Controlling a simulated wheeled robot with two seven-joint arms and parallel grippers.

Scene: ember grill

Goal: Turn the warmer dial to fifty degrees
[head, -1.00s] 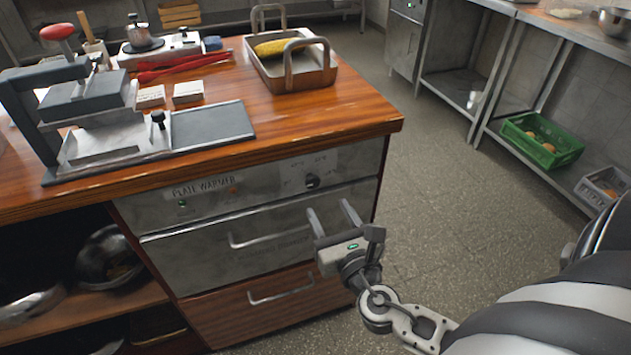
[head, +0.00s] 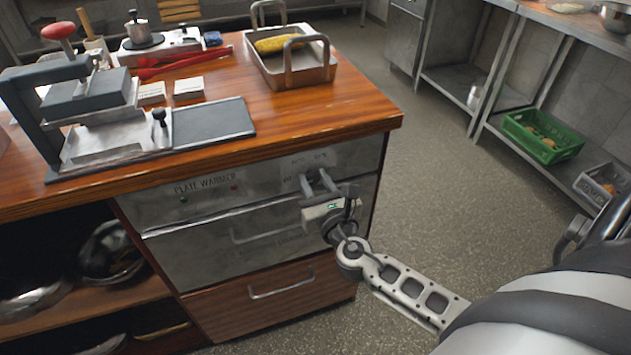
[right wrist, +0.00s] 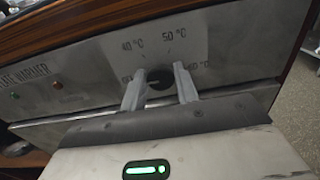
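The plate warmer's steel front panel (head: 262,182) is set in the side of the wooden counter. Its dark round dial (right wrist: 159,80) shows between my right fingers in the right wrist view. Marks for 40 °C (right wrist: 132,45) and 50 °C (right wrist: 174,36) stand above the dial, and another mark at right is partly covered by a finger. I cannot tell clearly where the dial points. My right gripper (right wrist: 160,71) is open, with one finger on each side of the dial; contact is unclear. In the head view the right gripper (head: 314,178) largely hides the dial. My left gripper is out of view.
A drawer handle (head: 262,236) sits below the panel, partly behind my right gripper. The counter holds a press (head: 75,100), a tray (head: 318,72) with corn, and small white boxes. Open floor (head: 450,190) lies right of the counter, before a shelf with a green crate (head: 560,150).

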